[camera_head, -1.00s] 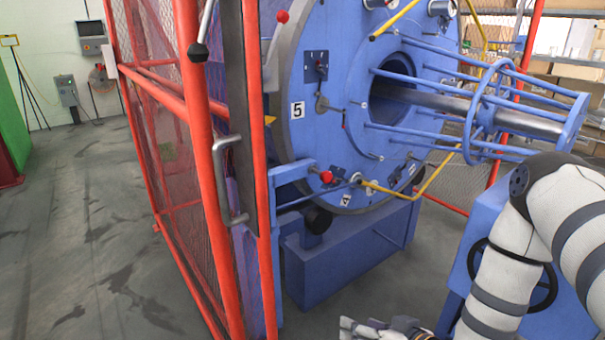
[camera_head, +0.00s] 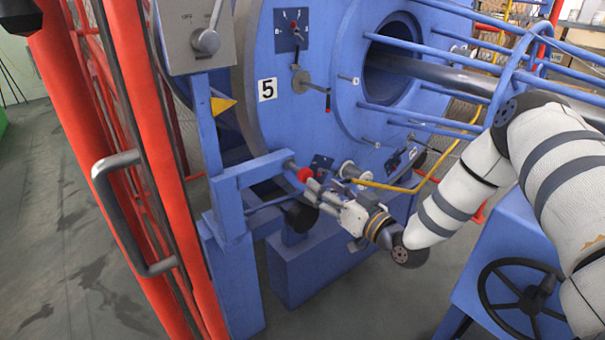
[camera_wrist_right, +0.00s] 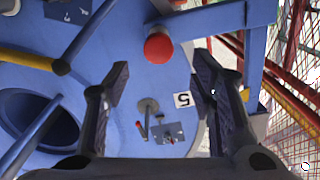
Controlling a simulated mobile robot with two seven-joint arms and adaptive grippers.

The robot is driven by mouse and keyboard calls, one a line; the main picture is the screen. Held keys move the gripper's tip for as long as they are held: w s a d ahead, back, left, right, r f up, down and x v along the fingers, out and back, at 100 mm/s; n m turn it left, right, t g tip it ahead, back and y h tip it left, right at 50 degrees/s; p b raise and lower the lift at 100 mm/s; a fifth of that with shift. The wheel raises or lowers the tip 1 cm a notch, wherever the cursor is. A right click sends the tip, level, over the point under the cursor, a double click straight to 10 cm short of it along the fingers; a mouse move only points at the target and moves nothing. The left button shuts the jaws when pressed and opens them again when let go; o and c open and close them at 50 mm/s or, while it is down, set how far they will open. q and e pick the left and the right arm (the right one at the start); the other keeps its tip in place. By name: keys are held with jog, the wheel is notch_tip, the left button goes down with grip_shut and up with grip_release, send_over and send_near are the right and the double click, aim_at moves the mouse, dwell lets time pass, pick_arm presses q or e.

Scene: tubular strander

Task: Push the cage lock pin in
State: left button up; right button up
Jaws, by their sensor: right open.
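The cage lock pin shows as a red round knob (camera_head: 304,174) at the end of a blue bracket arm, in front of the blue disc (camera_head: 345,100) marked 5. In the right wrist view the red knob (camera_wrist_right: 158,47) lies near the top middle, between the lines of the two fingers and just beyond their tips. My right gripper (camera_head: 312,190) is open and empty, close to the knob at its lower right. Its two dark fingers (camera_wrist_right: 162,64) are spread wide. I cannot tell whether a finger touches the knob. My left gripper is not in view.
A red mesh cage door with a grey handle (camera_head: 128,212) stands on the left. A grey switch box (camera_head: 192,38) is above the bracket. A yellow bar (camera_head: 395,187) runs close to my right gripper. A black handwheel (camera_head: 520,302) is at the lower right.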

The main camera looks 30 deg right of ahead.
aim_at(307, 177)
jog(key=w, duration=0.4)
jog(key=w+b, duration=0.1)
jog(key=w, duration=0.2)
jog(key=shift+a+f, duration=0.25)
jog(key=shift+f, duration=0.05)
jog(key=shift+w+r, duration=0.15)
jog(key=shift+w, duration=0.25)
